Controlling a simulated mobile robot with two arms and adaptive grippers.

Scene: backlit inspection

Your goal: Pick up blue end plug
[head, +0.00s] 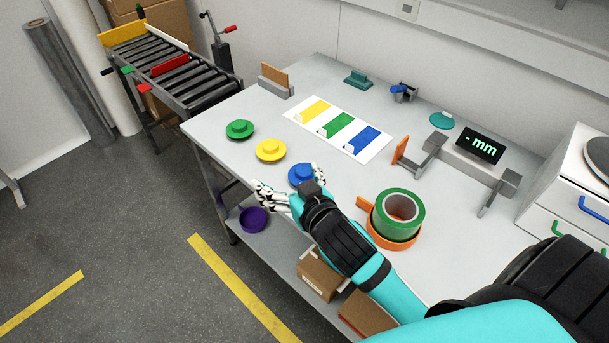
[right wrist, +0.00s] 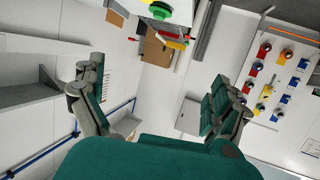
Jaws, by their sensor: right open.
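The blue end plug (head: 301,174), a round disc with a raised hub, lies on the grey workbench (head: 225,112) near its front edge. My right gripper (head: 292,184) is open beside the plug, at its near side in the head view. One finger shows left of the plug and another just right of it. The gripper partly covers the plug's near rim, and I cannot tell if they touch. In the right wrist view the fingers (right wrist: 158,78) are spread wide with nothing between them, and I cannot make out the blue plug there. My left gripper is not in view.
A yellow plug (head: 270,150) and a green plug (head: 240,129) lie left of the blue one. A card with yellow, green and blue fields (head: 383,148) lies behind. A green tape roll (head: 398,212) on an orange holder stands right of my wrist. A roller conveyor (head: 175,72) stands back left.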

